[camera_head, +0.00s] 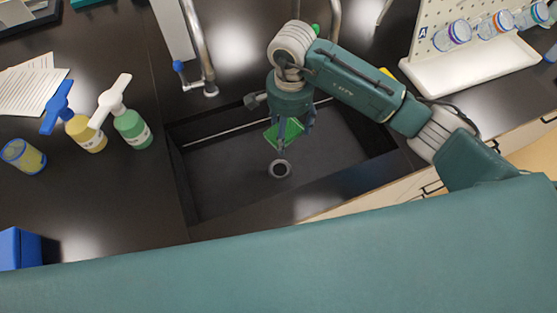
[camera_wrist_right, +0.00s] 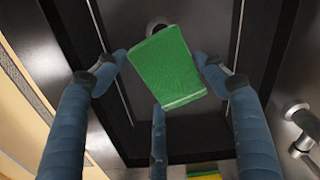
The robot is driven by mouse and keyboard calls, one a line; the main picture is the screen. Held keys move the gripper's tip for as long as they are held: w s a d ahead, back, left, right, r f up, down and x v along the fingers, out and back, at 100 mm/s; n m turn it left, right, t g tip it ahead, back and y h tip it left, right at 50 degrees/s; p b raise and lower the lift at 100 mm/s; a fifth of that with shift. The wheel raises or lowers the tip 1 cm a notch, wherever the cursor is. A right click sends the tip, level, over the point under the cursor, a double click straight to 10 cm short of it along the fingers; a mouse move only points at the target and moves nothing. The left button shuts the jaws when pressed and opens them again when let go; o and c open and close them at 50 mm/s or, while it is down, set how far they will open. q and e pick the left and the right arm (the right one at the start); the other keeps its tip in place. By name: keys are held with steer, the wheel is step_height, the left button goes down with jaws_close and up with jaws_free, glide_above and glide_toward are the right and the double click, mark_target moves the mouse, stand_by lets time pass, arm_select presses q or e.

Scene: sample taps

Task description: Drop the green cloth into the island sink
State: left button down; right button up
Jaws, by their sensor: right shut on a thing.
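The green cloth (camera_head: 283,133) is a small flat green piece under my right gripper (camera_head: 292,128). The island sink (camera_head: 222,182) is a dark rectangular basin. The gripper and cloth are over the basin, behind its round drain (camera_head: 280,169) in the head view. The drain (camera_wrist_right: 157,26) also shows beyond the cloth in the right wrist view. My left gripper is not in view.
Metal taps (camera_head: 196,50) stand behind the sink. Left of it are a yellow bottle (camera_head: 84,134), a green bottle (camera_head: 131,128), a lidded jar (camera_head: 22,157) and papers (camera_head: 35,88). A pegboard rack (camera_head: 470,70) with several jars stands at right.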

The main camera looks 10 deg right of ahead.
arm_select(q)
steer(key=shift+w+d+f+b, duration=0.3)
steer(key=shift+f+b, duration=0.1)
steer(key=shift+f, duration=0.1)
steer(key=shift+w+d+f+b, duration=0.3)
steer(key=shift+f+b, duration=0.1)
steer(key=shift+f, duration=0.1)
arm_select(e)
steer(key=shift+f, duration=2.35)
steer(key=shift+w, duration=0.1)
steer(key=o, duration=1.1)
steer(key=shift+r, duration=0.25)
step_height(320, 180, up, 12)
steer(key=shift+f, duration=0.2)
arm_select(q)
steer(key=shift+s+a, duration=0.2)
